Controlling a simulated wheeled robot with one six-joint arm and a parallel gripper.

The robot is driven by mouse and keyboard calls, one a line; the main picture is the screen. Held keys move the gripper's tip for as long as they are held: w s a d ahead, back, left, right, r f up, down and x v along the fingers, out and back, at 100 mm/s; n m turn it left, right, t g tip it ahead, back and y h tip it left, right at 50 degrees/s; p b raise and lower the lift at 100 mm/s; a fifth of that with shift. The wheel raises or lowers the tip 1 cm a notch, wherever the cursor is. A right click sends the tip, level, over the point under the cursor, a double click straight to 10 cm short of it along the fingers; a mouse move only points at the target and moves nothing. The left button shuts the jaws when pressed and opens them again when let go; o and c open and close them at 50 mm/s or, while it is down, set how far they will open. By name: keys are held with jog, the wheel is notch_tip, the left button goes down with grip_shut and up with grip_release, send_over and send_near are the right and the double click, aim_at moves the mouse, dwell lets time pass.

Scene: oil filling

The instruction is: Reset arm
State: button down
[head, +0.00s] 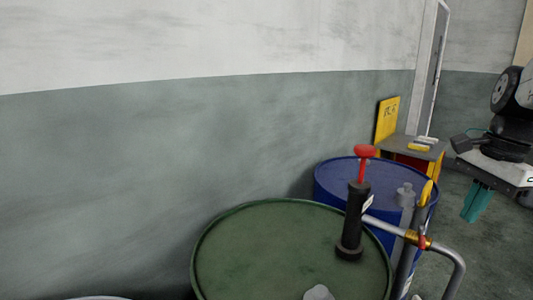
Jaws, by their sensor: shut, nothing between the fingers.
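My gripper (476,203) is at the right side of the head view, with teal fingers pointing down. It is shut and empty, and hangs in the air to the right of the drums. My arm comes in from the right edge, partly cut off by the frame. A green drum (270,245) stands at the bottom middle. A black hand pump with a red handle (365,151) stands upright on its lid. A pipe with a brass fitting and a small red valve (422,242) runs from the pump to the right and bends down.
A table with yellow items (418,148) and a yellow board (386,119) are behind. A wall closes off the left. Grey floor shows at the right.

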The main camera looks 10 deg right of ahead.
jog(key=s+a+f+n, duration=0.2)
jog(key=s+a+n, duration=0.3)
jog(key=a+n, duration=0.3)
jog(key=s+a+f+n+h, duration=0.1)
jog(key=s+a+f+n, duration=0.2)
jog(key=s+a+n, duration=0.2)
jog(key=a+n, duration=0.3)
jog(key=n, duration=0.1)
jog(key=shift+a+f+t, duration=0.2)
jog(key=shift+f+t, duration=0.1)
